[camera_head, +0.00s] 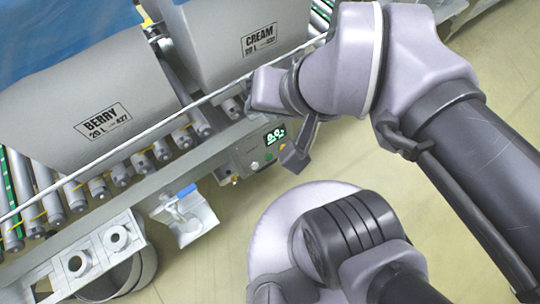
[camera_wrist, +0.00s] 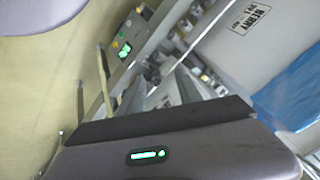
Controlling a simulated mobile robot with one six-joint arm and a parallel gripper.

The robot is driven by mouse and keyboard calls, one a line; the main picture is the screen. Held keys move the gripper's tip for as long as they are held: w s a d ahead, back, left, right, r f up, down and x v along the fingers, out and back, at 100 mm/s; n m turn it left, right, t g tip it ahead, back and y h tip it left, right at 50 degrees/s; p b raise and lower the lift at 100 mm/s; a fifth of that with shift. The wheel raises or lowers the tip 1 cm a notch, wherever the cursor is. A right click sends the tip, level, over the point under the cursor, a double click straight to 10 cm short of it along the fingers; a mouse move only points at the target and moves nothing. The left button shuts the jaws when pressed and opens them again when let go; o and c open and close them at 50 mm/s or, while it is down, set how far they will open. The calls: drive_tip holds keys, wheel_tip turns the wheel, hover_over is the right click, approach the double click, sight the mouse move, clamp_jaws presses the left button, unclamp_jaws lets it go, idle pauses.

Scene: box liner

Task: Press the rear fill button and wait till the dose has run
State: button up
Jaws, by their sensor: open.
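A control panel (camera_head: 256,146) is on the side rail of the roller conveyor, with a lit green display (camera_head: 274,136) and small buttons below it. One green button (camera_head: 268,157) shows near the panel's lower edge. I cannot tell which button is the rear one. The panel also shows in the wrist view (camera_wrist: 127,45), display lit, with green and yellow spots beside it. My gripper (camera_head: 284,138) is open and empty, just right of the panel in the head view. One dark finger hangs beside the display, apparently apart from the buttons. The display digits are too small to read surely.
Two grey lined boxes stand on the rollers, labelled BERRY (camera_head: 103,122) and CREAM (camera_head: 258,40). A thin rail (camera_head: 150,122) runs along the conveyor front. Open floor (camera_head: 215,268) lies in front.

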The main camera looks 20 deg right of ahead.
clamp_jaws()
idle(1.8)
